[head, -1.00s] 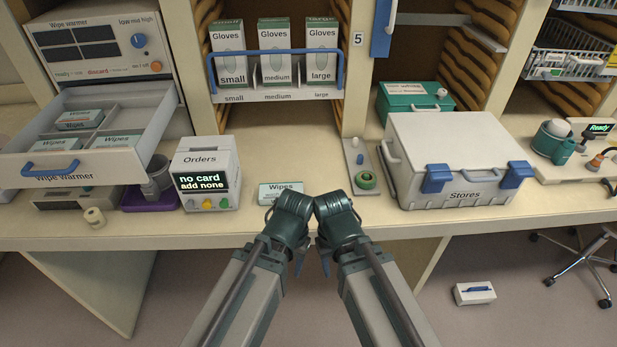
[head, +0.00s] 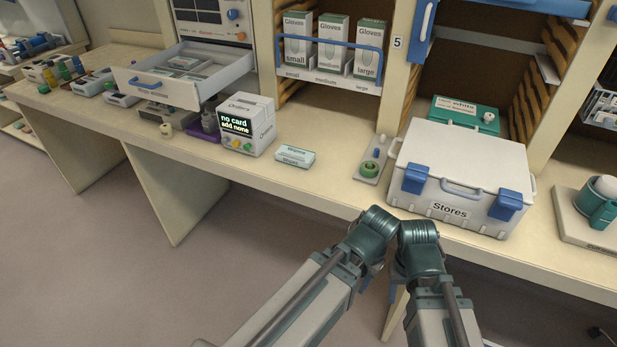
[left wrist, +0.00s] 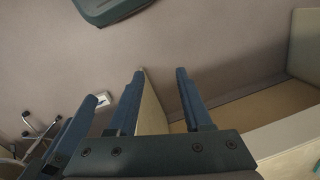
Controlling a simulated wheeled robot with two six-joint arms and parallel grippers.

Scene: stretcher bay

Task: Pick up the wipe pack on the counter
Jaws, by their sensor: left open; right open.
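The wipe pack (head: 295,156) is a small white and green box lying flat on the counter (head: 330,188), right of the Orders machine. My left gripper (left wrist: 158,92) is open, with nothing between its blue fingers in the left wrist view. My right gripper (head: 398,280) is open; in the head view its fingers are mostly hidden under its wrist. Both grippers are in front of the counter edge, to the right of the pack in the head view and apart from it. The left wrist view does not show the pack.
The Orders machine (head: 247,125) stands left of the pack. An open warmer drawer (head: 165,88) with more wipe packs juts out farther left. A green tape roll (head: 369,169) lies on a small tray to the right, beside the Stores box (head: 462,170). The counter around the pack is clear.

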